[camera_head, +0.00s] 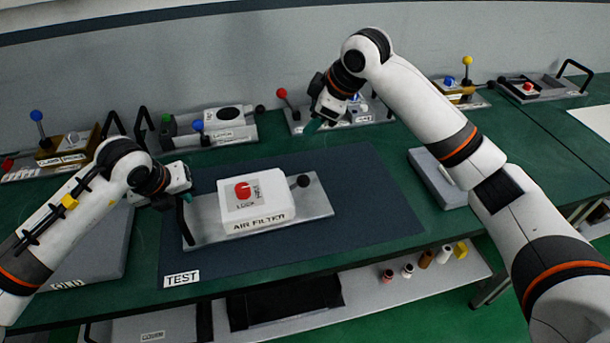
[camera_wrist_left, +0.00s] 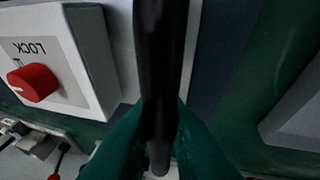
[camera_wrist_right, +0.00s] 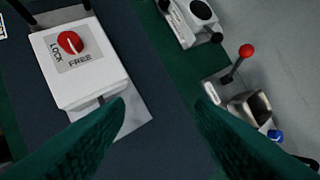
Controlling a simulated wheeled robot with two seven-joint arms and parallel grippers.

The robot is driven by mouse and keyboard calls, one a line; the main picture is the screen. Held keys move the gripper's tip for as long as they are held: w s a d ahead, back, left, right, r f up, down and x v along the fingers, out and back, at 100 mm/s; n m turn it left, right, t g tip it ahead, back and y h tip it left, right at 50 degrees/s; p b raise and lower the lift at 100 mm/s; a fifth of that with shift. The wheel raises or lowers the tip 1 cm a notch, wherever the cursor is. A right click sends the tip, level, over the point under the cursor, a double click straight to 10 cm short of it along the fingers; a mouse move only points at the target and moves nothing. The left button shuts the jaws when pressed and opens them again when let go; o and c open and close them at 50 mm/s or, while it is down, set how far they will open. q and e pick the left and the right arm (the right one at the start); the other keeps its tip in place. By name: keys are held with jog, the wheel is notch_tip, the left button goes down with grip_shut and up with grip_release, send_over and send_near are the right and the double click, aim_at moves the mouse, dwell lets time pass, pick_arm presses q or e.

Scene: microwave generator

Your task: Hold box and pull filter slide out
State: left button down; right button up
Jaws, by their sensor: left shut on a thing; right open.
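The white air filter box (camera_head: 257,202) sits on a grey metal plate (camera_head: 318,198) on the dark mat. A dark ball knob (camera_head: 303,181) stands at the box's right side. My left gripper (camera_head: 183,200) is shut on the upright black handle (camera_wrist_left: 160,60) at the plate's left end. My right gripper (camera_head: 313,122) is open and empty, raised behind and above the box's right side. In the right wrist view the box (camera_wrist_right: 95,80) is left of centre, partly covered by a finger.
Several other devices stand along the back wall, including one with a red-knobbed lever (camera_head: 283,94). A grey panel (camera_head: 440,180) lies right of the mat (camera_head: 375,200). A TEST label (camera_head: 181,278) lies at the mat's front left. The mat's right part is clear.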

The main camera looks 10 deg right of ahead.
aim_at(305, 177)
jog(key=s+a+f+n+g+h, duration=0.1)
jog(key=s+a+n+g+h, duration=0.25)
jog(key=s, duration=0.35)
jog(key=shift+t+h, duration=0.25)
jog(key=shift+t, duration=0.1)
jog(key=w+f, duration=0.1)
jog(key=f, duration=0.7)
jog(key=w+f, duration=0.1)
jog(key=f, duration=0.3)
jog(key=shift+w+d, duration=0.1)
jog(key=shift+w, duration=0.2)
